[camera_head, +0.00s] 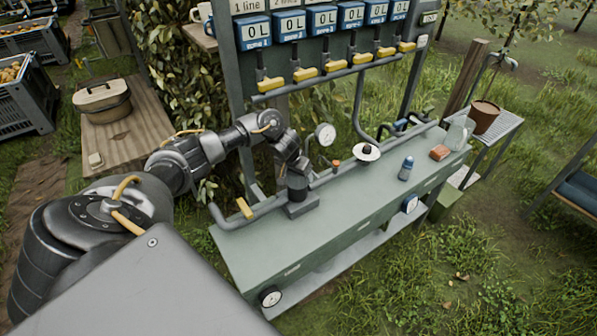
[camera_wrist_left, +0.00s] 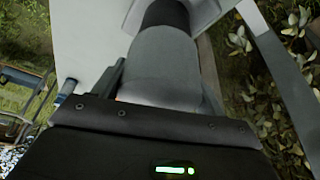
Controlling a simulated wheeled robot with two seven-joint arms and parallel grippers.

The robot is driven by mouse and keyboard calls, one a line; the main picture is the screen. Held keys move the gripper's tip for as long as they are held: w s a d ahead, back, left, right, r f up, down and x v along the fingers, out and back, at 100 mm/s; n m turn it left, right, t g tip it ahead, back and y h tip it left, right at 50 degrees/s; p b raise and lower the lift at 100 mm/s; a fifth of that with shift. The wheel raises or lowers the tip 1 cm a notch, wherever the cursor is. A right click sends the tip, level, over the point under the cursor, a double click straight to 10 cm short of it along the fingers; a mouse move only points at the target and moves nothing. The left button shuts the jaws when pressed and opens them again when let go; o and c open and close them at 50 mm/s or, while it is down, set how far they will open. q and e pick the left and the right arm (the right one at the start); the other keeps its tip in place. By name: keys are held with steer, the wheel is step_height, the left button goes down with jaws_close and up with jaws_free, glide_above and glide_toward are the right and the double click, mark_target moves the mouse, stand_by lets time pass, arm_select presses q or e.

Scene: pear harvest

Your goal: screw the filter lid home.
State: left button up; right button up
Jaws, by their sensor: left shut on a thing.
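The filter, a short dark cylinder (camera_head: 297,186), stands on a grey block (camera_head: 302,207) on the green bench, by the pipe. My left gripper (camera_head: 301,166) points down right at its top. In the left wrist view, a smooth grey round piece (camera_wrist_left: 165,68) with a black part (camera_wrist_left: 165,13) beyond it sits between the fingers of my left gripper (camera_wrist_left: 163,90). I take this piece for the filter lid, with the gripper shut on it. The fingers hide most of the joint, so the lid's seating and thread do not show. My right gripper is not in view.
Yellow-handled valves (camera_head: 335,66) line a pipe above. The bench's front is clear.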

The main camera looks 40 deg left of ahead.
arm_select(q)
steer(key=shift+f, duration=0.1)
stand_by(0.3)
steer(key=o, duration=1.1)
steer(key=shift+c, duration=0.2)
steer(key=p+v, duration=0.1)
steer(key=v, duration=0.8)
steer(key=shift+r, duration=0.35)
steer(key=shift+s+r+p, duration=0.35)
steer(key=shift+r, duration=0.15)
